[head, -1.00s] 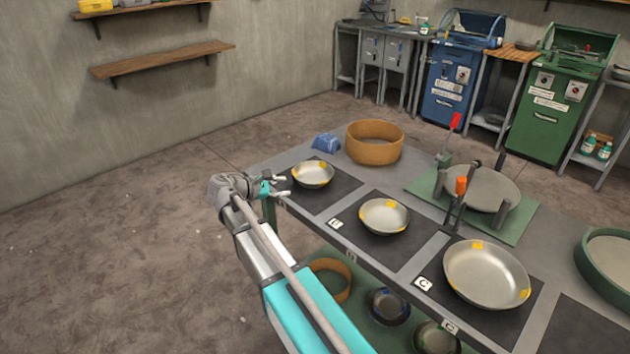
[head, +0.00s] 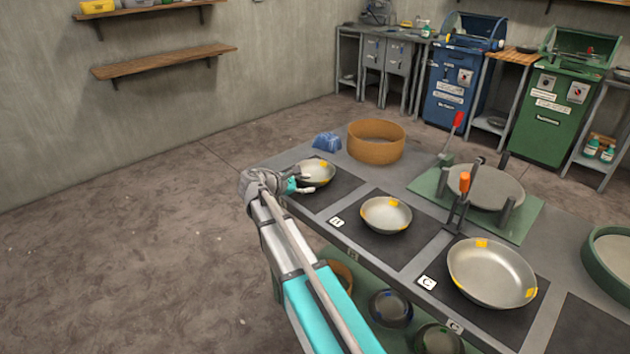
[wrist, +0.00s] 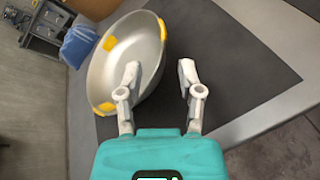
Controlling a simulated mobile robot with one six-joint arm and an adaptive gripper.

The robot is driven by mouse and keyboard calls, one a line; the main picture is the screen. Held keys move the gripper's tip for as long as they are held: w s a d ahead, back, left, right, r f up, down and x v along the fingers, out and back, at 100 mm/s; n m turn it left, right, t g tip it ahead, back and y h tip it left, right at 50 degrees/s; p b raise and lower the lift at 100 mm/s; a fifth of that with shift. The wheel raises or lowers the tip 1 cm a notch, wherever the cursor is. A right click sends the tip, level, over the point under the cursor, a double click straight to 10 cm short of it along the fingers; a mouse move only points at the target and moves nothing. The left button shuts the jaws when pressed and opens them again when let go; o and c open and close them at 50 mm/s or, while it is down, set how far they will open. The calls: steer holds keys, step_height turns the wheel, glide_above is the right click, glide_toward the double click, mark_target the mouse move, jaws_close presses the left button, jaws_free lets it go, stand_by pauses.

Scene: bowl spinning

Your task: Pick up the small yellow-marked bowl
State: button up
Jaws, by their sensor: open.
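The small yellow-marked bowl (head: 318,172) is a shallow silver metal bowl with yellow patches on its rim. It sits on the far left black mat (head: 325,196) of the table. In the wrist view the bowl (wrist: 125,58) is at upper left, its near rim beside the left finger. My gripper (head: 302,185) is open at the bowl's near left side in the head view. In the wrist view the fingers of my gripper (wrist: 160,75) stand apart with bare mat between them. The left finger overlaps the bowl's rim in the picture; I cannot tell whether it touches.
A medium bowl (head: 386,215) and a large bowl (head: 492,275), both yellow-marked, lie on mats to the right. An orange-brown ring-shaped container (head: 376,142) and a blue cloth-like item (head: 327,142) are behind the small bowl. A round stand with upright posts (head: 486,188) is at the back right.

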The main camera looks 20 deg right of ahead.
mark_target(321, 182)
steer(key=shift+d, duration=0.15)
steer(key=shift+b+x, duration=0.7)
steer(key=shift+x, duration=1.85)
steer(key=shift+r, duration=0.15)
steer(key=shift+s, duration=0.1)
jaws_close()
